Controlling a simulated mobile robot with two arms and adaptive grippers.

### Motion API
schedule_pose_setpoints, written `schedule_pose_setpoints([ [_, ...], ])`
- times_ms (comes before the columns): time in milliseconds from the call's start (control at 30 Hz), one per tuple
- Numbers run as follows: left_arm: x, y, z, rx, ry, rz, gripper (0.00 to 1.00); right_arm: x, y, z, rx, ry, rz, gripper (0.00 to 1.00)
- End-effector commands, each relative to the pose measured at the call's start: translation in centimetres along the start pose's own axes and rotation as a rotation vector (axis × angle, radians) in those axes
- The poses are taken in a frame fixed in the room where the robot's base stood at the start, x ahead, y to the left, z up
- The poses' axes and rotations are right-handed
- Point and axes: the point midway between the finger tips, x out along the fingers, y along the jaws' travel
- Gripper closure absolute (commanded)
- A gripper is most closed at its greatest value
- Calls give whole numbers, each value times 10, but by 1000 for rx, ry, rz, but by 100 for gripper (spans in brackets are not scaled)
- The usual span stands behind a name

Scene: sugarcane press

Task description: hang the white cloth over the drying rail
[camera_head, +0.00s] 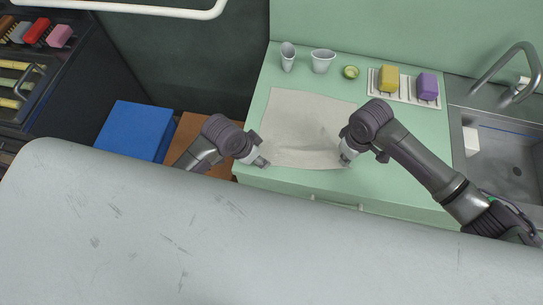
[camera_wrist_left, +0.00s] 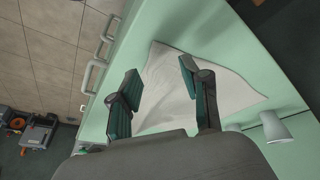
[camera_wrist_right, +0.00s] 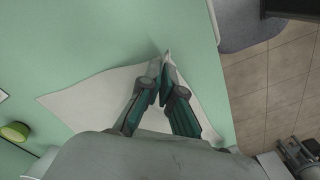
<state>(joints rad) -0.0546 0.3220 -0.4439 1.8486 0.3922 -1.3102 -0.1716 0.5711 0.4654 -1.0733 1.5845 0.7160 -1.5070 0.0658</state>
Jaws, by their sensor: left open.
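The white cloth (camera_head: 300,125) lies spread on the green counter, a little wrinkled. It also shows in the left wrist view (camera_wrist_left: 222,92) and the right wrist view (camera_wrist_right: 95,95). My left gripper (camera_head: 262,160) is open at the cloth's near left corner, with the cloth beyond its parted fingers in the left wrist view. My right gripper (camera_head: 346,160) is at the near right corner. In the right wrist view its fingertips (camera_wrist_right: 161,70) meet with a small peak of cloth between them. A white rail (camera_head: 130,8), apparently the drying rail, runs along the top left, with nothing on it.
Two white cups (camera_head: 322,61), a green round item (camera_head: 351,72) and a rack (camera_head: 405,92) with yellow and purple blocks stand behind the cloth. A sink (camera_head: 500,160) with a tap is at right. A blue box (camera_head: 135,130) is at left. A large grey surface (camera_head: 230,245) fills the foreground.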

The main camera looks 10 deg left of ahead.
Motion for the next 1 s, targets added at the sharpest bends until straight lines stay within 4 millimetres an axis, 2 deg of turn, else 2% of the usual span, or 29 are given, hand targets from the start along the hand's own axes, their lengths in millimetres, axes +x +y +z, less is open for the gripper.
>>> schedule_pose_setpoints([
  [33,-7,4,11,-10,58,-3,53,0,0,0,0,-1,-1,100],
  [200,-36,5,25,-18,231,-44,53,0,0,0,0,-1,-1,100],
  [333,-53,4,29,-16,310,-72,53,0,0,0,0,0,0,100],
  [467,-59,3,30,-14,341,-86,53,0,0,0,0,-1,0,100],
  [667,-42,1,22,-15,346,-86,53,0,0,0,0,-1,0,100],
  [1000,5,-3,5,-15,345,-86,53,0,0,0,0,-1,0,100],
])
